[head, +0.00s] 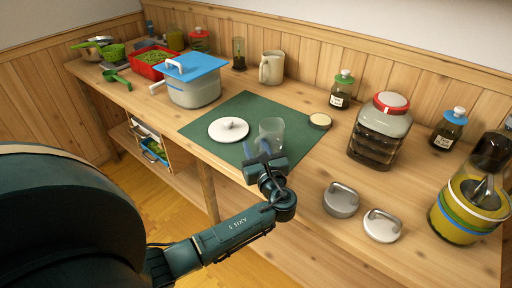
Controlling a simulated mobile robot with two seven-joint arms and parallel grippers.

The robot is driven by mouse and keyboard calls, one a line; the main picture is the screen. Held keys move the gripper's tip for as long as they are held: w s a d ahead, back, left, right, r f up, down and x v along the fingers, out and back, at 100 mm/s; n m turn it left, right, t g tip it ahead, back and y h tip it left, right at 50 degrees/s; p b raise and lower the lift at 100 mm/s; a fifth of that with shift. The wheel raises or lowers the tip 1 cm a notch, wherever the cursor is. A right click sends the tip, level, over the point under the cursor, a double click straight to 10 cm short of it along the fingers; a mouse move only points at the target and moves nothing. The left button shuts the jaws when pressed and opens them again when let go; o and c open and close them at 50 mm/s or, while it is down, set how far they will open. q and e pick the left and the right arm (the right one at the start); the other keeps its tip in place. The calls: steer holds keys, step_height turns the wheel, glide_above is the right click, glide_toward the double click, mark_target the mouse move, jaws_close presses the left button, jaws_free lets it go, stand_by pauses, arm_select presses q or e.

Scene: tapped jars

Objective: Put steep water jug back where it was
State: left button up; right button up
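A beige jug with a handle (271,67) stands upright at the back of the counter, against the wooden wall; I take it for the steep water jug, though no label shows. My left gripper (263,149) is at the front edge of the green mat (209,118), well in front of that jug. Its fingers are at the lower part of a clear cup (271,131). They overlap it in the picture, and whether they grip it is unclear. My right gripper is not seen.
A white lid (228,129) lies on the mat. A blue-lidded pot (193,82) stands left, a red-lidded jar (379,133) right. Two handled weights (341,200) (382,226) lie near the front edge. A banded yellow jar (466,211) stands far right. The mat's back part is clear.

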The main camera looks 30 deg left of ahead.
arm_select(q)
steer(key=shift+r, duration=0.25)
steer(key=v, duration=1.2)
steer(key=shift+f, duration=0.1)
